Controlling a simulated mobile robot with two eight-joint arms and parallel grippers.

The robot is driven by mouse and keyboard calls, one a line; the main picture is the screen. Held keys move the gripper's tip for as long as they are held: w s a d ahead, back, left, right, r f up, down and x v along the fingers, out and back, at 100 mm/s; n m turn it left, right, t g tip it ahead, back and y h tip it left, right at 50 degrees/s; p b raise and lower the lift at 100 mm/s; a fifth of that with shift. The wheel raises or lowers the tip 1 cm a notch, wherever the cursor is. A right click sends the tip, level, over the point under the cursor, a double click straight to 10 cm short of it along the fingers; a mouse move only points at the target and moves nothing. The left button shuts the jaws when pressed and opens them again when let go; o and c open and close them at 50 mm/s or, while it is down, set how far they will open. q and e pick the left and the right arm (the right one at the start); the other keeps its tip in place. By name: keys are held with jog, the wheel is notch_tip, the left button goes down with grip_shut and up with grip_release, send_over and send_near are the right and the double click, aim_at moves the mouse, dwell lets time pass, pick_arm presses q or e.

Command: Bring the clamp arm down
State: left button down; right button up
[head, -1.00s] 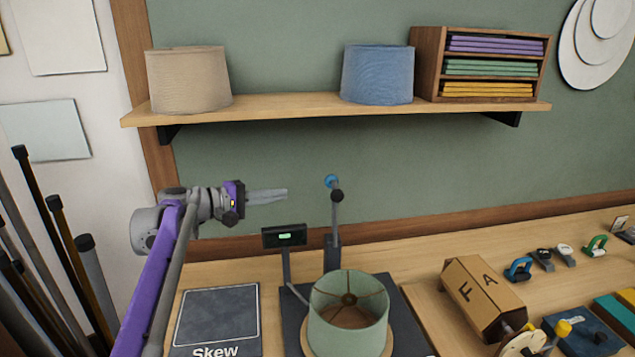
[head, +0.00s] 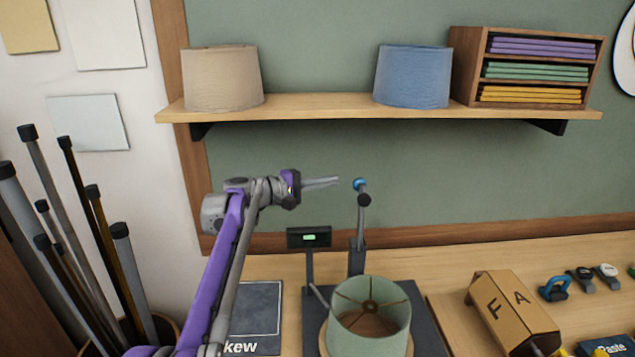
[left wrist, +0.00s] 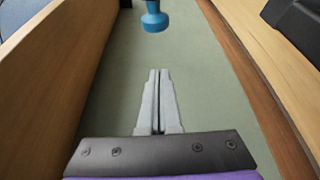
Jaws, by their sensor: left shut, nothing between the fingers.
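The clamp arm (head: 363,222) stands raised and upright behind the green lampshade (head: 369,318), with a blue knob (head: 359,184) at its top. My left gripper (head: 338,181) is shut and empty, its fingers pointing right toward the knob with a small gap in the head view. In the left wrist view the blue knob (left wrist: 154,17) is ahead of the closed fingertips (left wrist: 159,72), apart from them. The lampshade sits on a round wooden base on a dark plate (head: 428,325). My right gripper is not in view.
A small display (head: 309,238) on a post stands left of the clamp. A shelf (head: 330,112) with a beige shade (head: 222,80) and a blue shade (head: 412,78) hangs above. A cardboard box (head: 510,312) lies right on the bench. Several rods (head: 90,230) stand at left.

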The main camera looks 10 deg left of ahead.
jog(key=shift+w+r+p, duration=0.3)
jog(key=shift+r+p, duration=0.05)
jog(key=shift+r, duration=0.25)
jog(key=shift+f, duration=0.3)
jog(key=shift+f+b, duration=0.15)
jog(key=shift+b, duration=0.15)
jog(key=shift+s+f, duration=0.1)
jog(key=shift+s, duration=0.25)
pick_arm(q)
jog(key=d, duration=0.2)
jog(key=s+d, duration=0.1)
jog(key=d, duration=0.2)
jog(key=shift+s+r, duration=0.1)
jog(key=shift+r, duration=0.1)
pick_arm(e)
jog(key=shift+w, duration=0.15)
pick_arm(q)
jog(key=shift+s, duration=0.1)
